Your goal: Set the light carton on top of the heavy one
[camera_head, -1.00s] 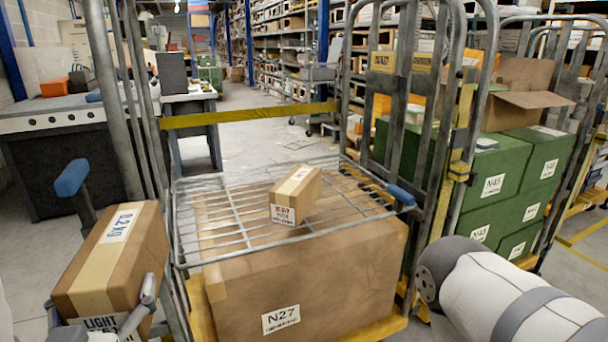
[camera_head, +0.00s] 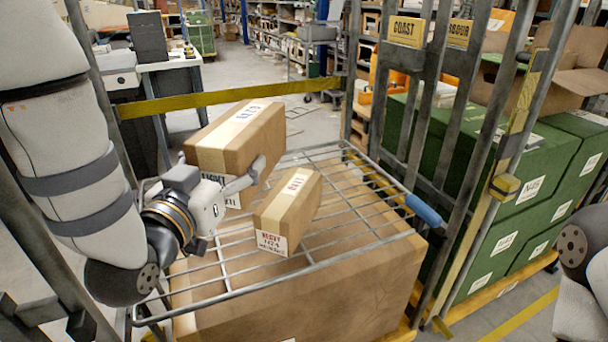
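The light carton (camera_head: 240,139) is the larger brown box, with a tan tape strip and a white label on top. My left gripper (camera_head: 238,186) is shut on its near lower part and partly hides its front label. The carton is tilted in the picture and sits behind and left of the heavy carton; its clearance above the wire shelf is hard to tell. The heavy carton (camera_head: 289,212) is a smaller brown box with red lettering on its front label. It rests on the wire shelf (camera_head: 345,229), with nothing on top. My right gripper is out of view; only part of that arm shows at the right edge.
A large brown box (camera_head: 330,290) stands below the wire shelf. Grey cage posts and a yellow strap (camera_head: 215,98) surround the shelf. A blue-capped bar end (camera_head: 423,209) sticks out at its right. Green boxes (camera_head: 520,185) fill the right cage. The shelf's right part is clear.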

